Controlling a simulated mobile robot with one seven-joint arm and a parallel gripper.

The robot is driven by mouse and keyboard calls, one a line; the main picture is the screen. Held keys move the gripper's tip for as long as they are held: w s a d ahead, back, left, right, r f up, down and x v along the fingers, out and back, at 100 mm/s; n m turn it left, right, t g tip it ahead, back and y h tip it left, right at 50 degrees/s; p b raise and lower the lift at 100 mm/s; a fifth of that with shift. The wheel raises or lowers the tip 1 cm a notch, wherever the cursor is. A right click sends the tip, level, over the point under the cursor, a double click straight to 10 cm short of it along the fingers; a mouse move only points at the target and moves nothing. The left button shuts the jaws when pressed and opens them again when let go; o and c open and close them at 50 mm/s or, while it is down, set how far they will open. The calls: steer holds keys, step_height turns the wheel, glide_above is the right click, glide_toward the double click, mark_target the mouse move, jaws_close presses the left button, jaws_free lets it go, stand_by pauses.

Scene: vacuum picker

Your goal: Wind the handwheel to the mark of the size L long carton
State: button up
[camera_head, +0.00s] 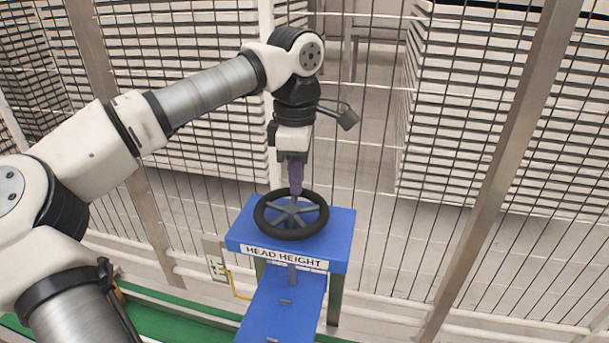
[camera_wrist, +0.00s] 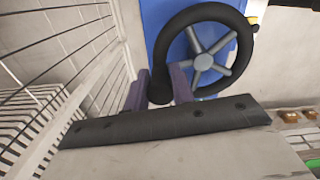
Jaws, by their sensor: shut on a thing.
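The handwheel (camera_head: 291,214) is a black ring with grey spokes, lying on top of a blue stand (camera_head: 342,232) labelled "HEAD HEIGHT". My gripper (camera_head: 296,190) points down at the wheel's far side. In the wrist view, my gripper's two purple fingers (camera_wrist: 160,88) stand on either side of a black knob at the wheel's rim and are shut on it. The wheel's grey hub and spokes (camera_wrist: 203,62) show clear beside the fingers. A blue sloping face (camera_head: 284,306) with small grey parts runs down below the label. I cannot read any size mark.
A wire mesh fence with steel posts (camera_head: 482,190) stands behind the wheel, with stacks of white flat goods (camera_head: 465,110) beyond it. Green floor (camera_head: 160,308) shows at lower left.

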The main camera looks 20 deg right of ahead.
steer(key=a+n, duration=0.1)
steer(key=n, duration=0.2)
steer(key=shift+w+a+n, duration=0.35)
steer(key=shift+a+n, duration=0.05)
steer(key=shift+a+n+b, duration=0.3)
steer(key=shift+a+n, duration=0.2)
steer(key=shift+n, duration=0.6)
steer(key=shift+a+n+b, duration=0.3)
steer(key=shift+a+n, duration=0.2)
steer(key=shift+n, duration=0.6)
steer(key=o, duration=0.9)
steer(key=shift+s+a, duration=0.1)
steer(key=shift+r, duration=0.15)
step_height(320, 180, up, 14)
steer(key=shift+f+p, duration=0.2)
steer(key=shift+p, duration=0.4)
